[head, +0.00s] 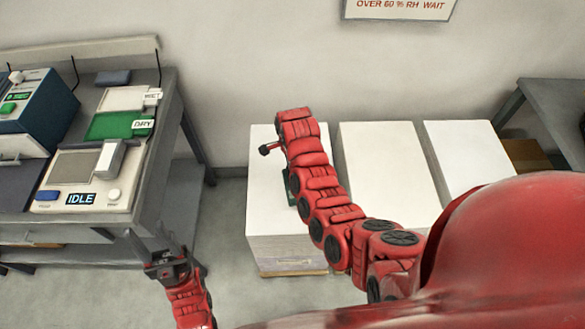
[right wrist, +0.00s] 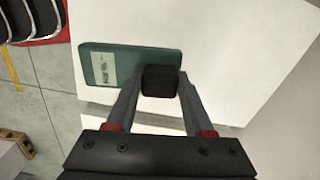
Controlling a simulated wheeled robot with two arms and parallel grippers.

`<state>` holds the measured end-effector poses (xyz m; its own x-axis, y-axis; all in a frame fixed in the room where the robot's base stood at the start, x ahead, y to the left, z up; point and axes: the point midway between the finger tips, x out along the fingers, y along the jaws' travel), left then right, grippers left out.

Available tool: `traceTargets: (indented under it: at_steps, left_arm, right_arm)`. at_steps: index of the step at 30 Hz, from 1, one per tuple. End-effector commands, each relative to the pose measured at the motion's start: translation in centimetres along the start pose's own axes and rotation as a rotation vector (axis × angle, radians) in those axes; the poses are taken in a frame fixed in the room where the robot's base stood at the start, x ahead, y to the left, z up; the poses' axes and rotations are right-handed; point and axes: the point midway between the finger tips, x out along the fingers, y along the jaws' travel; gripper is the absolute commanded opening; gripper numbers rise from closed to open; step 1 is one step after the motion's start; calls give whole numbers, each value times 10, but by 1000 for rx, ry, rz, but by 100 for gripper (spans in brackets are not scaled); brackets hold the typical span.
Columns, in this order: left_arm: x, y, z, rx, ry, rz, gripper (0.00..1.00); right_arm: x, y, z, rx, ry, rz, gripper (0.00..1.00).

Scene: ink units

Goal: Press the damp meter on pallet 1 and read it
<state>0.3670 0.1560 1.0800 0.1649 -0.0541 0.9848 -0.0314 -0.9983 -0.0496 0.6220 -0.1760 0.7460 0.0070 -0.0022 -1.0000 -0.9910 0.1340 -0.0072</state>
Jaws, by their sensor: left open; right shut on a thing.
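The damp meter (right wrist: 103,68) looks like a flat dark green body with a pale panel and a black block. My right gripper (right wrist: 160,82) is shut on the black block. The meter is over the white top of the leftmost paper stack (head: 265,205); I cannot tell whether it touches the paper. The panel is too small and blurred to read. In the head view a dark green sliver of the meter (head: 291,188) shows beside my right arm, which hides the rest and the right gripper. My left gripper (head: 168,268) is open and empty, low beside the bench.
Two more white stacks (head: 388,170) (head: 470,160) stand to the right. The left bench (head: 160,160) carries a device reading IDLE (head: 80,197), a blue device (head: 38,105) and WET (head: 125,98) and DRY (head: 110,125) trays. A wall sign (head: 400,8) reads "OVER 60 % RH WAIT".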

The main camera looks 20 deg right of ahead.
Motion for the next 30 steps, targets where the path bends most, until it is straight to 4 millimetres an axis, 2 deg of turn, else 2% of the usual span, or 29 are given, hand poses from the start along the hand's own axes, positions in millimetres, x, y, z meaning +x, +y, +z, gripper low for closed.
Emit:
traceTargets:
  at_steps: [3,6,14,24,30]
  left_arm:
    - [-2,0,0,0,0,0,50]
    - [-3,0,0,0,0,0,50]
    - [-10,0,2,0,0,0,50]
    - [-24,1,4,0,0,0,50]
    - [-26,1,4,0,0,0,50]
  right_arm:
    - [0,-5,-4,109,-1,6,0]
    - [2,-6,-4,144,-2,9,0]
    - [20,-6,-4,148,-2,6,0]
    - [56,-6,-4,146,-2,7,0]
    - [61,-5,-4,146,-2,8,0]
